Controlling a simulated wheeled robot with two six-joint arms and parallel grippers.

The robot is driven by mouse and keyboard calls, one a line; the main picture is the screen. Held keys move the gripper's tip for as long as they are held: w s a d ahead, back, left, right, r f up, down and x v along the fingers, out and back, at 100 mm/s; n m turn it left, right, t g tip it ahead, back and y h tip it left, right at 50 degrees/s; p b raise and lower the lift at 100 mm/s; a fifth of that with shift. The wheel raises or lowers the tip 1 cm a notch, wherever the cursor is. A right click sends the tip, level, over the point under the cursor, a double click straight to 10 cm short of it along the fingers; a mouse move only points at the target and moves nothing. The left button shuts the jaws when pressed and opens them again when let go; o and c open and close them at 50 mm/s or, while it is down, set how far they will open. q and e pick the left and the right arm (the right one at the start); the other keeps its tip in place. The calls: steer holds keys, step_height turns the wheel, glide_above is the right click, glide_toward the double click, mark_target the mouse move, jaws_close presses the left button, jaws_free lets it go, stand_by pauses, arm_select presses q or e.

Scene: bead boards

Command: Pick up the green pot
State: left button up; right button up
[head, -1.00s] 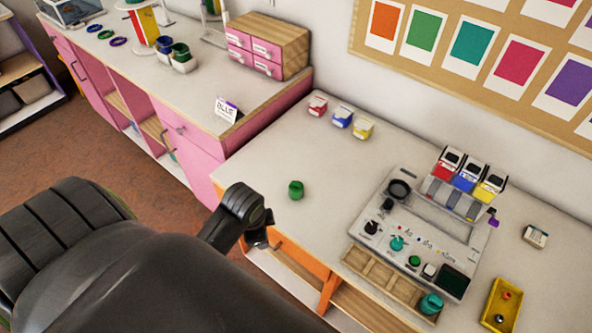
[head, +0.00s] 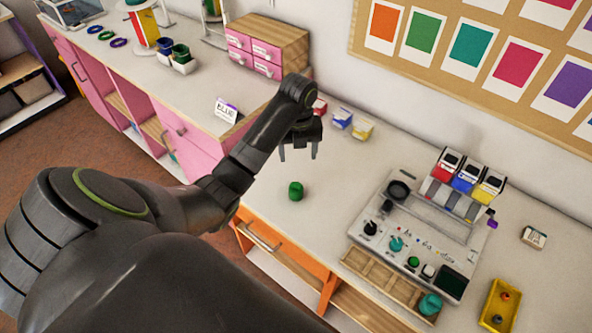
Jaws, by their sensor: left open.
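The green pot (head: 296,191) stands alone on the pale tabletop, near its left front part. My left gripper (head: 299,155) hangs above and behind the pot in the picture, fingers pointing down. Its jaws are open and empty, apart from the pot. My right gripper is not in view.
A grey paint station (head: 412,240) and wooden tray (head: 385,287) stand to the right. A yellow tray (head: 499,305) lies far right. Tabletop around the pot is clear.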

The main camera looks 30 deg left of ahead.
mark_target(296, 184)
arm_select(q)
step_height(296, 184, down, 12)
steer(key=b, duration=1.2)
steer(key=shift+f, duration=0.2)
steer(key=shift+a+f, duration=0.1)
steer(key=shift+f, duration=0.15)
steer(key=shift+a+f, duration=0.2)
steer(key=shift+f, duration=2.1)
steer(key=c, duration=1.2)
steer(key=shift+o, duration=0.2)
steer(key=shift+r, duration=0.2)
